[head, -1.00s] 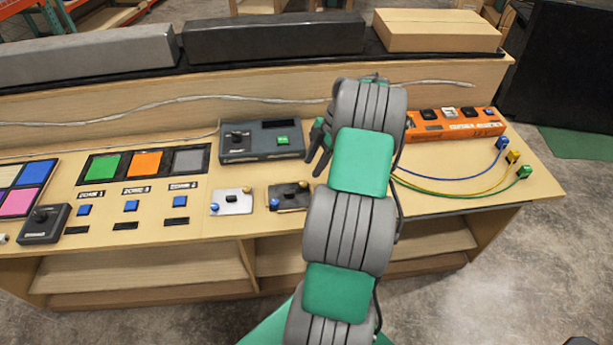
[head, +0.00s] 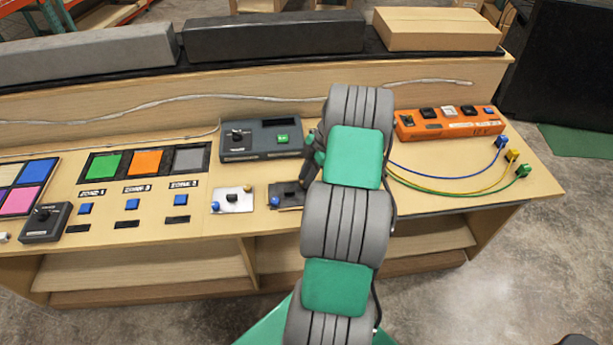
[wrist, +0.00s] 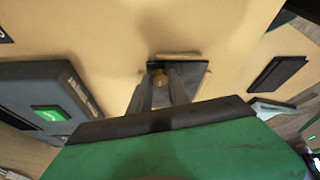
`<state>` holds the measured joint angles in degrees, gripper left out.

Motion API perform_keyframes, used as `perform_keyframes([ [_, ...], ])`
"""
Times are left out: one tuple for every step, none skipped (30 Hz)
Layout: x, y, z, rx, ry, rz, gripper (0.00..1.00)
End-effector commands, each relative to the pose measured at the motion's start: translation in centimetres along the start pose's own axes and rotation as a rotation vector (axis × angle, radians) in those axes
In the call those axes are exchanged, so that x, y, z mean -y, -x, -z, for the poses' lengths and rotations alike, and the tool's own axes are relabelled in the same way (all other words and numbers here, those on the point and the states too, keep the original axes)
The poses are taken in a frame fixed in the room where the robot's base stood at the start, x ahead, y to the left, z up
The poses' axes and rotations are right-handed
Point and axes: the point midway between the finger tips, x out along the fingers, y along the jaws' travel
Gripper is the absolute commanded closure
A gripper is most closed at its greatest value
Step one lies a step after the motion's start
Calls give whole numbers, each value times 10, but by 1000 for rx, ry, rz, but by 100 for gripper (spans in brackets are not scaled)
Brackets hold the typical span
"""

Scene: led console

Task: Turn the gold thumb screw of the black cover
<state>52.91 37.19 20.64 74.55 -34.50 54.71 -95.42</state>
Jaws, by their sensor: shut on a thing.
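The black cover (head: 287,194) lies on the console in front of the dark grey box, with a blue screw (head: 274,201) at its near left corner. In the wrist view the black cover (wrist: 192,80) shows beyond my gripper. The gold thumb screw (wrist: 159,76) sits between my fingertips there. In the head view my gripper (head: 302,180) hides the screw's corner of the cover. My gripper points down at the cover and is shut on the gold thumb screw. Whether the screw has turned cannot be told.
A silver cover (head: 232,201) with gold and blue screws lies to the left. The dark grey box (head: 262,142) with a green button stands behind. An orange power strip (head: 450,123) and blue, yellow and green cables lie to the right of my arm.

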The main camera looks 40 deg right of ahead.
Motion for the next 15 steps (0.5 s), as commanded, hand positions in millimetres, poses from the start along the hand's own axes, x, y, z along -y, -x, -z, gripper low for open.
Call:
perform_keyframes([
  [0,0,0,0,0,0,87],
  [0,0,0,0,0,0,89],
  [0,0,0,0,0,0,93],
  [0,0,0,0,0,0,95],
  [0,0,0,0,0,0,98],
  [0,0,0,0,0,0,100],
  [0,0,0,0,0,0,100],
  [0,0,0,0,0,0,100],
  [0,0,0,0,0,0,100],
  [0,0,0,0,0,0,100],
  [0,0,0,0,0,0,100],
  [0,0,0,0,0,0,100],
  [0,0,0,0,0,0,100],
  [0,0,0,0,0,0,100],
  [0,0,0,0,-1,0,100],
])
